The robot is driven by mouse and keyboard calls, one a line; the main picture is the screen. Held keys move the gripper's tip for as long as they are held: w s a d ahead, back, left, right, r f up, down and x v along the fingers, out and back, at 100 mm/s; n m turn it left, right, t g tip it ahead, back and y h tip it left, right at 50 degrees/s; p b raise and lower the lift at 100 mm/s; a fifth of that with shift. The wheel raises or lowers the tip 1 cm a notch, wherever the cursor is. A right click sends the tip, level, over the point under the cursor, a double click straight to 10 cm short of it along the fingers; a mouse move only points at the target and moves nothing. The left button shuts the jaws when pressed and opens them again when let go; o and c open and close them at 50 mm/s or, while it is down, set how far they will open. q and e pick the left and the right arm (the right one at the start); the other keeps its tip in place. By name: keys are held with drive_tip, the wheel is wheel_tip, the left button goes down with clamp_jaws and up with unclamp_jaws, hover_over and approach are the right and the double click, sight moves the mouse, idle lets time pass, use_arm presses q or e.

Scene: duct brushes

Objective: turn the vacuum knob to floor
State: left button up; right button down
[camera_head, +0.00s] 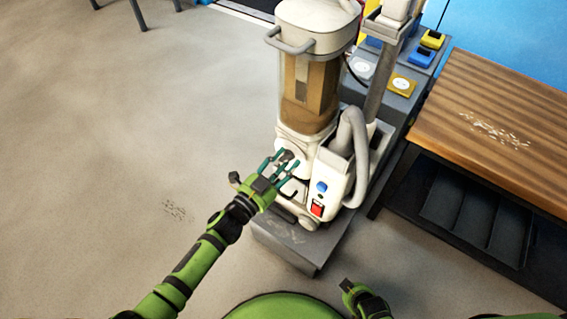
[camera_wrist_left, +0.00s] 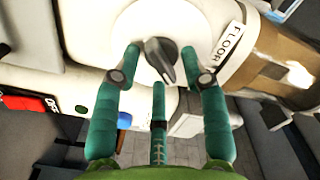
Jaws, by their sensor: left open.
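The white vacuum (camera_head: 330,165) stands upright on a grey base, with a brown see-through canister. Its knob (camera_wrist_left: 158,50) shows in the left wrist view as a dark grey pointer on a round white dial. The pointer's narrow end points down and slightly right, away from the FLOOR label (camera_wrist_left: 230,44) at the dial's right. My left gripper (camera_head: 286,168) is open at the vacuum's front. In the left wrist view its teal fingers (camera_wrist_left: 160,66) stand left, right and below the pointer, with visible gaps to it. No right gripper fingers show.
A red switch (camera_head: 316,209) and a blue button (camera_head: 321,187) sit beside the dial. A grey hose (camera_head: 352,140) curves at the vacuum's right. A wooden bench (camera_head: 490,125) stands to the right. The floor at left is mostly clear.

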use_arm(q)
clamp_jaws()
